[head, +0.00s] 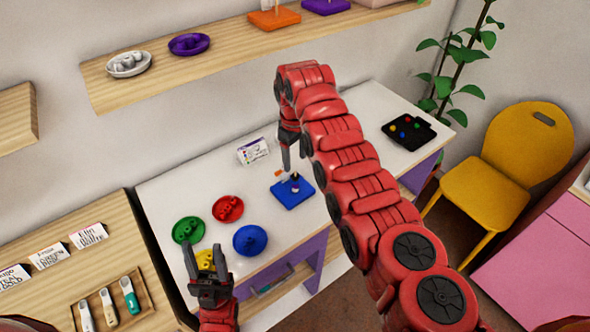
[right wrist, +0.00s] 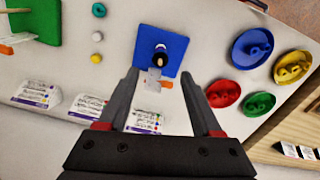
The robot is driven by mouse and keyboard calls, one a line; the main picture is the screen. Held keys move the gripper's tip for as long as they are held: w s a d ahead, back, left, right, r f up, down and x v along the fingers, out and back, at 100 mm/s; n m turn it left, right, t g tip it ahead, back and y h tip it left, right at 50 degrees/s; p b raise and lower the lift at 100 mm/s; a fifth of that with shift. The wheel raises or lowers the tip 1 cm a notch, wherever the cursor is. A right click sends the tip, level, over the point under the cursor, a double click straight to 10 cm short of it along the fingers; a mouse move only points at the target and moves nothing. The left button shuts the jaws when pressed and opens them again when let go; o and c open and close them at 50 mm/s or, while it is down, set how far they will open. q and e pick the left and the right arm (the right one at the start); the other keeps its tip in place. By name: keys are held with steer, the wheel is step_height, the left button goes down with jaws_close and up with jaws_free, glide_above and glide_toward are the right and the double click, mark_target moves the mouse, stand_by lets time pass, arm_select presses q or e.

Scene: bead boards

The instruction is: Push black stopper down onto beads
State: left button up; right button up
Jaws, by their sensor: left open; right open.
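The blue board (head: 290,197) lies on the white table, and it also shows in the right wrist view (right wrist: 145,38). A short stack with the black stopper (head: 295,177) stands on it; the stopper (right wrist: 161,50) is seen from above in the right wrist view. Beads under it are small and mostly hidden, so I cannot tell how closely the stopper sits on them. My right gripper (head: 287,165) is open and empty, just above and beside the stack; its fingers (right wrist: 160,80) are spread apart. My left gripper (head: 204,248) is open over the yellow dish (head: 205,262).
Green (head: 188,230), red (head: 228,207) and blue (head: 250,240) dishes stand left of the board. A white label card (head: 253,150) is behind it. A black tray (head: 409,131) lies at the far right. Loose beads and a green board (right wrist: 35,22) show in the wrist view.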

step_height(320, 180, up, 11)
steer(key=p, duration=0.2)
steer(key=shift+r, duration=0.15)
steer(key=shift+s+a, duration=0.1)
stand_by(0.6)
